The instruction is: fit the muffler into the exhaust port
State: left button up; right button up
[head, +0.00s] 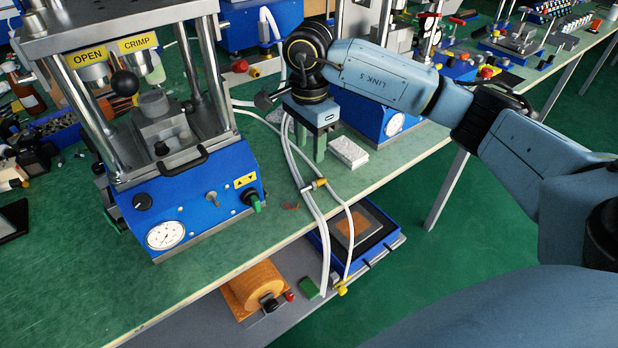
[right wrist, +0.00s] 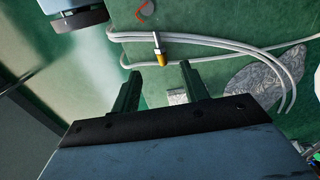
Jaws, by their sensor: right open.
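A small fitting with a silver stem and a brass-yellow end (head: 318,183), which looks like the muffler, lies at the white tubes on the bench. It also shows in the right wrist view (right wrist: 160,52), just beyond the gap between my fingers. My right gripper (head: 309,150) points down over the bench, green fingers apart with nothing between them, above and behind the fitting in the head view. The blue crimping press (head: 190,208) stands to the left. I cannot make out its exhaust port. My left gripper is out of view.
White tubes (head: 297,165) run past my right gripper and hang over the bench's front edge. A speckled grey block (head: 348,152) sits right of the fingers. A small red clip-like piece (head: 290,206) lies near the front edge. A lower shelf holds a blue tray (head: 325,250).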

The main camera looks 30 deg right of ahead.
send_over(311, 182)
jog(key=f, duration=0.5)
jog(key=shift+s+a+b, duration=0.2)
jog(key=shift+b, duration=0.15)
jog(key=shift+w+d+f+b, duration=0.1)
jog(key=shift+f+b, duration=0.25)
jog(key=shift+f, duration=1.15)
jog(key=shift+w+d+f+b, duration=0.1)
jog(key=shift+f+b, duration=0.25)
jog(key=shift+f, duration=1.1)
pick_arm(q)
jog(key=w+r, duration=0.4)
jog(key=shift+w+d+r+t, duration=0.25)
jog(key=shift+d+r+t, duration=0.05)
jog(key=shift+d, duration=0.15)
pick_arm(e)
grip_shut()
jog(key=shift+r, duration=0.1)
